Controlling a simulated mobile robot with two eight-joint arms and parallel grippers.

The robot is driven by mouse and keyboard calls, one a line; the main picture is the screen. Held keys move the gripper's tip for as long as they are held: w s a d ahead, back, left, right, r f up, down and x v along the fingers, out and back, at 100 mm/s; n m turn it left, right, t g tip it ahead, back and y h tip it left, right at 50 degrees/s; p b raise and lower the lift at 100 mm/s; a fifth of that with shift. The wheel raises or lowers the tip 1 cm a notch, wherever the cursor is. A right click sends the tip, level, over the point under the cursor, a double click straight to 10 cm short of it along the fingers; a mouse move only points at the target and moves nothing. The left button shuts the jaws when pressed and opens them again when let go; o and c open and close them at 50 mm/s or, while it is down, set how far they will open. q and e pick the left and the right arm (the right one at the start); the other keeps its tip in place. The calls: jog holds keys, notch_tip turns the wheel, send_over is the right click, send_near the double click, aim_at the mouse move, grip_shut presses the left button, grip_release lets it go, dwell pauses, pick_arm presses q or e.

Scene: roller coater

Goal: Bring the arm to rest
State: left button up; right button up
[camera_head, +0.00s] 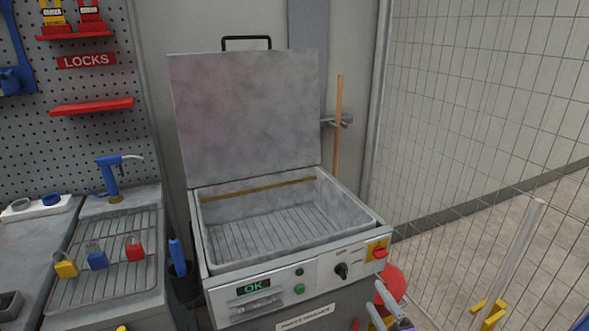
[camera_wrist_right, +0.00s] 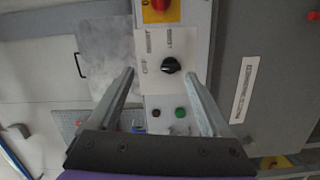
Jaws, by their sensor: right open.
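My right gripper (camera_head: 390,300) shows at the bottom of the head view, in front of the machine's lower right corner. In the right wrist view its two fingers (camera_wrist_right: 161,78) are spread apart with nothing between them. Beyond them is the control panel with a black knob (camera_wrist_right: 171,65), a red switch on yellow (camera_wrist_right: 158,5) and a green button (camera_wrist_right: 180,112). The fingers appear apart from the panel. My left gripper is in neither view.
The grey machine (camera_head: 290,285) stands with its lid (camera_head: 247,115) raised; its display reads OK. A bench with coloured padlocks (camera_head: 97,258) on a rack is at left. A wire mesh fence (camera_head: 480,130) bounds the right side.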

jog(key=s+d+f+m+g+h, duration=0.25)
jog(key=s+m+g+h, duration=0.35)
jog(key=s+m, duration=0.55)
jog(key=s+a+f+m+g+y, duration=0.1)
jog(key=s+a+f+m+g, duration=0.3)
jog(key=s, duration=0.4)
jog(key=s+a+f+m+g+y, duration=0.2)
jog(key=s+a+f+m+g, duration=0.15)
jog(key=s, duration=0.45)
pick_arm(q)
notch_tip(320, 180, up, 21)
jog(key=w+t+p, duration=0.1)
jog(key=p, duration=1.7)
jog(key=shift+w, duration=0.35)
pick_arm(e)
notch_tip(320, 180, up, 21)
jog(key=w+t, duration=0.1)
jog(key=w, duration=0.1)
jog(key=shift+d+f, duration=0.15)
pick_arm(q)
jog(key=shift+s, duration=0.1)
pick_arm(e)
jog(key=shift+s, duration=0.1)
